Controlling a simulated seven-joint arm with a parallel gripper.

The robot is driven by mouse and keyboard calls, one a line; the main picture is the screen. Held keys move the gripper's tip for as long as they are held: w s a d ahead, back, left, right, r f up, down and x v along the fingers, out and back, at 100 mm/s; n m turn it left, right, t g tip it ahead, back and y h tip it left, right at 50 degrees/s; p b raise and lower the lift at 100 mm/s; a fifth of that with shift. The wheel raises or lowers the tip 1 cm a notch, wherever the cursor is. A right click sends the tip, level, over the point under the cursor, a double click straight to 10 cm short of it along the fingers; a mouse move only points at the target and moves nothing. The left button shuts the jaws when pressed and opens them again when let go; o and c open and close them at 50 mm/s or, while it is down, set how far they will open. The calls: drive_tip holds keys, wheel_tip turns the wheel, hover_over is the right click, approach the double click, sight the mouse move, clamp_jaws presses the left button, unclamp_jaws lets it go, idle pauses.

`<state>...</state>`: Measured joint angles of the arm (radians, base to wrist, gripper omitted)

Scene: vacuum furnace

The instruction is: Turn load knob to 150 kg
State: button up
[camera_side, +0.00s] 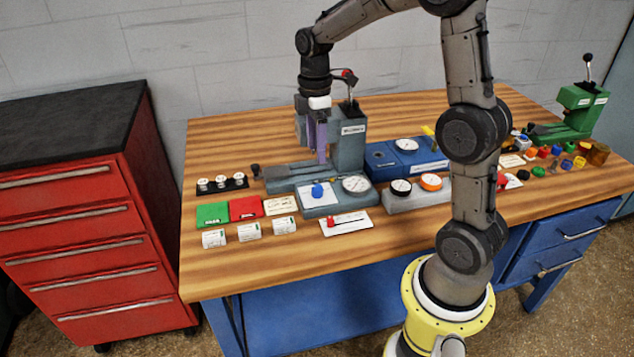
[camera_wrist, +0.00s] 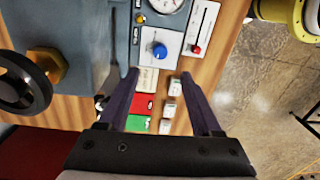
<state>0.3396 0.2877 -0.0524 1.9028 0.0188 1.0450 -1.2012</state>
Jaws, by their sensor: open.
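A blue knob (camera_side: 318,190) sits on a white dial plate on a grey control box (camera_side: 321,208), left of a round white gauge (camera_side: 356,184). In the wrist view the blue knob (camera_wrist: 160,50) lies just beyond the fingertips, roughly midway between them. The scale marks around it are too small to read. My gripper (camera_side: 320,160), with purple fingers, is open and empty, pointing down above and behind the knob. In the wrist view my gripper (camera_wrist: 159,75) has its fingers spread apart, not touching the knob.
A grey tester (camera_side: 349,140) stands beside my gripper; its black handwheel (camera_wrist: 22,88) shows in the wrist view. A red-handled slider plate (camera_side: 346,222) lies in front of the box. Green (camera_side: 212,214) and red (camera_side: 245,208) cases and small white boxes lie left.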

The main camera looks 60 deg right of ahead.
sight(317, 187)
drive_tip(key=f, duration=1)
drive_tip(key=shift+s+a+f, duration=0.15)
drive_tip(key=shift+s+f, duration=0.05)
drive_tip(key=shift+f, duration=0.15)
drive_tip(key=shift+c, duration=0.2)
clamp_jaws()
